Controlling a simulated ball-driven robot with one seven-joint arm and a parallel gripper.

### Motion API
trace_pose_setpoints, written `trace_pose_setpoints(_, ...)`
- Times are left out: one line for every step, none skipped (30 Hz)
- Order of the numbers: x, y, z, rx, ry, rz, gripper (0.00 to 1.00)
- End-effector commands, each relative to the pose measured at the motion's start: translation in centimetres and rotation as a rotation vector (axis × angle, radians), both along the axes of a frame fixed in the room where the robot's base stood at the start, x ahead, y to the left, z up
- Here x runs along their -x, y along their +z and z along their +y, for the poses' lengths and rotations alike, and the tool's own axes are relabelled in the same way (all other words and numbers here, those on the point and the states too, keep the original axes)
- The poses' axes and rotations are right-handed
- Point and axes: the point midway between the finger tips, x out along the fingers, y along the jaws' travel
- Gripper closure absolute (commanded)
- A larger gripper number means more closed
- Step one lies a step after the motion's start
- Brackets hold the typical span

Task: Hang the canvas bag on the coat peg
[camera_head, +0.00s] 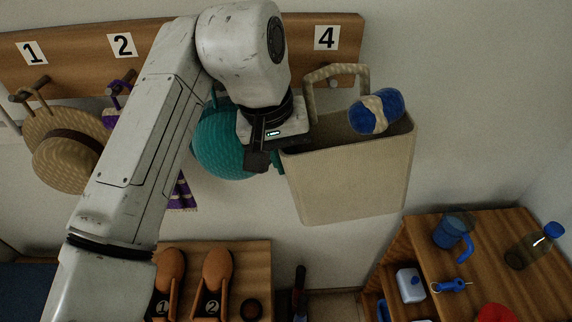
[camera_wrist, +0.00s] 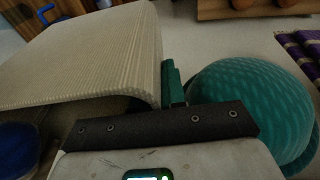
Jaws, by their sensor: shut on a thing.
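The beige canvas bag (camera_head: 350,180) is upright, slightly tilted, in front of the wall under the number 4 plate, with a blue and cream bundle (camera_head: 375,112) in its mouth. Its handle loop (camera_head: 337,72) stands up in front of the board. A coat peg's pale tip (camera_head: 333,84) shows inside the loop; I cannot tell whether the loop bears on it. My gripper (camera_head: 277,162) is shut on the bag's left edge. In the wrist view the bag (camera_wrist: 100,55) lies left of the green finger (camera_wrist: 172,82); the other finger is hidden.
A teal round thing (camera_head: 222,142) hangs just left of my gripper. A straw hat (camera_head: 68,150) hangs from a left peg on the wooden board (camera_head: 180,32). Shoes (camera_head: 215,280) stand below. A wooden shelf (camera_head: 500,265) with a blue mug (camera_head: 452,232) is at lower right.

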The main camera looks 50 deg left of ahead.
Motion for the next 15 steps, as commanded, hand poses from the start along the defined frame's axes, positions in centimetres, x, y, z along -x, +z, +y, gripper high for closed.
trace_pose_setpoints(-0.2,0.0,0.2,-0.001,0.0,-0.001,1.0)
trace_pose_setpoints(-0.3,0.0,0.4,0.0,0.0,-0.001,1.0)
trace_pose_setpoints(-0.5,0.0,0.5,0.0,0.0,-0.001,1.0)
trace_pose_setpoints(-0.6,0.0,0.6,0.001,0.001,-0.001,1.0)
trace_pose_setpoints(-0.7,0.0,0.7,0.001,0.0,-0.001,1.0)
trace_pose_setpoints(-0.8,0.0,0.9,0.0,0.0,-0.001,1.0)
trace_pose_setpoints(-0.9,0.0,1.0,0.0,0.0,-0.001,1.0)
trace_pose_setpoints(-1.1,0.0,1.2,-0.001,0.0,-0.001,1.0)
trace_pose_setpoints(-1.2,0.0,1.3,-0.001,0.0,-0.002,1.0)
trace_pose_setpoints(-1.3,0.0,1.4,0.001,0.001,-0.002,1.0)
trace_pose_setpoints(-1.3,-0.1,1.5,0.002,0.002,-0.003,1.0)
trace_pose_setpoints(-1.4,-0.2,1.6,0.002,0.002,-0.004,1.0)
trace_pose_setpoints(-1.5,-0.3,1.7,0.001,0.001,-0.003,1.0)
trace_pose_setpoints(-1.6,-0.4,1.8,0.001,0.001,-0.002,1.0)
trace_pose_setpoints(-1.7,-0.6,1.9,0.001,0.0,-0.002,1.0)
